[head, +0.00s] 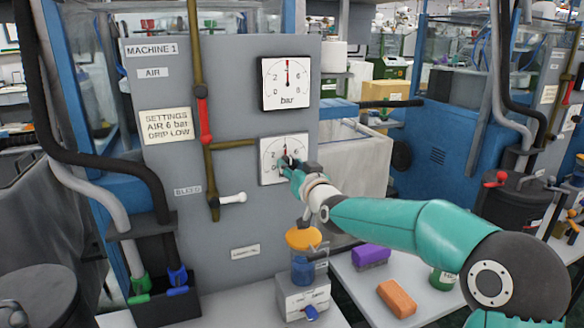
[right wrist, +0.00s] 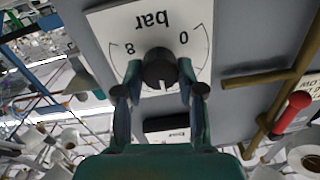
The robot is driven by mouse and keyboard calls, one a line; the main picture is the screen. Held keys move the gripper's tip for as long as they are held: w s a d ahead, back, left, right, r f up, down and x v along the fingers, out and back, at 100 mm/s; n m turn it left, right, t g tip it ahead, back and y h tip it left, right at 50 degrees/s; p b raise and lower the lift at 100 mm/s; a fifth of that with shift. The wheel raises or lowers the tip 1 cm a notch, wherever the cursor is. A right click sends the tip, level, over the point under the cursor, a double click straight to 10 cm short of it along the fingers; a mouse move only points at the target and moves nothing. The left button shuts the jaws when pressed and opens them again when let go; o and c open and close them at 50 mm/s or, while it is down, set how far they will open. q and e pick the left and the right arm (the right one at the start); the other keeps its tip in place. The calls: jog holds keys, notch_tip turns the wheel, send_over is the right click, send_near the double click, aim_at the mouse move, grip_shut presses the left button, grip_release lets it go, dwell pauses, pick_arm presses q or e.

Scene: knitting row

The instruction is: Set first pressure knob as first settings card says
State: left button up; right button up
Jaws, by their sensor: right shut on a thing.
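The settings card (head: 168,125) on the grey panel reads "SETTINGS AIR 6 bar DRIP LOW". The pressure knob (right wrist: 159,68) is black with a pale mark and sits on the lower white dial (head: 270,149). In the right wrist view the dial (right wrist: 120,30) is upside down, with "bar", 0 and 8 showing. The knob's mark points toward the picture's bottom, the dial's upper side. My right gripper (head: 284,161) is shut on the knob, one finger on each side in the right wrist view (right wrist: 159,88). My left gripper is not in view.
The upper gauge (head: 287,83) has its red needle about straight up, near 4. A brass pipe (head: 210,160) with a red-handled valve (head: 205,115) and a white bleed handle (head: 233,198) runs left of the dials.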

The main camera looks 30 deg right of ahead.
jog(key=shift+f+m+b, duration=0.2)
jog(key=shift+m+b, duration=0.4)
jog(key=shift+b, duration=0.45)
jog(key=m+b, duration=0.4)
jog(key=shift+b, duration=0.4)
jog(key=m+b, duration=0.2)
jog(key=shift+m, duration=0.4)
jog(key=shift+m+b, duration=0.75)
jog(key=shift+m, duration=1.25)
jog(key=shift+d, duration=0.1)
jog(key=o, duration=1.2)
jog(key=shift+c, duration=0.2)
